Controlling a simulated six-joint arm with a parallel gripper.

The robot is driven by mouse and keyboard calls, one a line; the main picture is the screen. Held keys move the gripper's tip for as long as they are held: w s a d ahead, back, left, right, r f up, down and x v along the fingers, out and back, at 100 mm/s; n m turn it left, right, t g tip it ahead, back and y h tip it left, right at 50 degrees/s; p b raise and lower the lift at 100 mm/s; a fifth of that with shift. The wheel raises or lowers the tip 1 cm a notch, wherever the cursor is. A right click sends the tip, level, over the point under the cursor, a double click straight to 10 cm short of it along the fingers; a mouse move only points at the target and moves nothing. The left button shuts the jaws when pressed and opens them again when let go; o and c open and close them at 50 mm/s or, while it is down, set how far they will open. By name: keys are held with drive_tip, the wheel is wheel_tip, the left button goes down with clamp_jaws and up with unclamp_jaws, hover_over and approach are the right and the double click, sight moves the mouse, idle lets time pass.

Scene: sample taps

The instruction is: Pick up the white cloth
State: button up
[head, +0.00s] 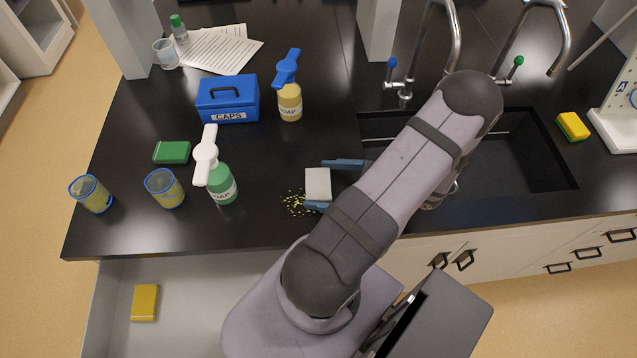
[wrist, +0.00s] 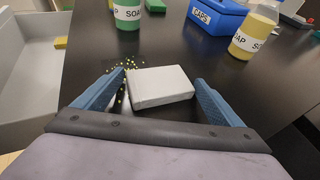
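The white cloth (head: 318,184) is a small, thick, folded block on the black counter, near its front edge and left of the sink. It also shows in the wrist view (wrist: 160,87). My gripper (head: 330,185) is open, with one blue finger on each side of the cloth. In the wrist view my gripper (wrist: 160,100) has its left finger close beside the cloth's left end and its right finger near the right end. I cannot tell whether either finger touches it. The cloth appears to rest flat on the counter.
Yellow-green crumbs (head: 296,203) lie left of the cloth. A green soap bottle (head: 222,185), a yellow soap bottle (head: 290,102), a blue CAPS box (head: 228,103), a green sponge (head: 172,152) and two yellowish cups stand farther left. The sink (head: 525,150) is at right. An open drawer (head: 190,290) lies below.

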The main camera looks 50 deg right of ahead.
sight(325, 186)
idle(0.4)
wheel_tip(325, 186, up, 10)
drive_tip(key=b, duration=0.1)
drive_tip(key=shift+b, duration=0.35)
idle(0.4)
